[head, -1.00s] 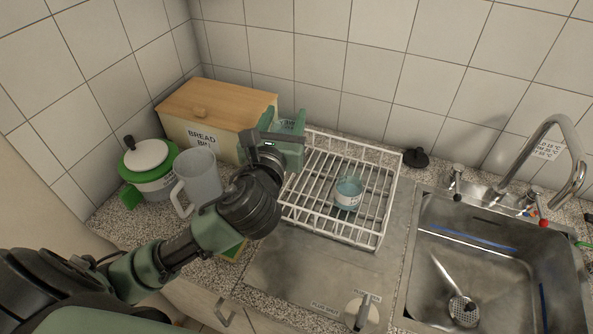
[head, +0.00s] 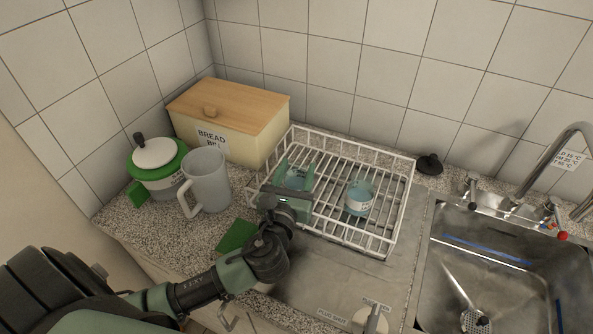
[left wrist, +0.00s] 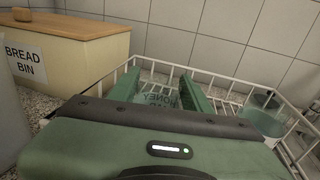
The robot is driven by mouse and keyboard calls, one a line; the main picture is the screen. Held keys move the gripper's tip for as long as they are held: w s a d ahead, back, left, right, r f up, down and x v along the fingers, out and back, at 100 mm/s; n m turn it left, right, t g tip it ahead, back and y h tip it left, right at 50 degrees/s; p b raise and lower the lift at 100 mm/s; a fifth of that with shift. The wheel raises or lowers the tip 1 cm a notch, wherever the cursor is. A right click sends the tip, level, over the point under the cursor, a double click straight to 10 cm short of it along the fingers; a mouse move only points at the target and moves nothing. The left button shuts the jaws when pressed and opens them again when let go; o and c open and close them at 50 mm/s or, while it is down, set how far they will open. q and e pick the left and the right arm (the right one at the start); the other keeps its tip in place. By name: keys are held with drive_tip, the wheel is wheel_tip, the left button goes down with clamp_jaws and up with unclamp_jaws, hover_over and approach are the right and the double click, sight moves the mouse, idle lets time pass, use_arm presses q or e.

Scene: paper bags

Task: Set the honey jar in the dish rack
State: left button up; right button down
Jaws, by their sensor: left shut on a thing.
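My left gripper (head: 294,184) is shut on the honey jar (head: 297,174), a pale clear jar with a label, mostly hidden between the green fingers. In the left wrist view the HONEY lettering of the jar (left wrist: 160,98) shows between the two fingers. The white wire dish rack (head: 352,238) stands on the steel drainer. The gripper and jar are at the rack's left part, inside its outline; I cannot tell whether the jar touches the rack's bars. My right gripper is not in view.
A glass jar with a bluish top (head: 359,197) stands in the rack's middle. A bread bin (head: 225,125), a grey jug (head: 207,180) and a green pot with a white lid (head: 158,168) stand left. The sink (head: 480,270) is right. The rack's back bars are clear.

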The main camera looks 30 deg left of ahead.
use_arm(q)
drive_tip(key=shift+f, duration=0.1)
drive_tip(key=o, duration=1.5)
drive_tip(key=shift+c, duration=0.2)
drive_tip(key=shift+o, duration=0.3)
drive_tip(key=shift+s, duration=0.15)
drive_tip(key=b+v, duration=0.2)
drive_tip(key=v, duration=0.9)
drive_tip(key=shift+s+r, duration=0.2)
drive_tip(key=shift+s, duration=0.2)
drive_tip(key=shift+d, duration=0.1)
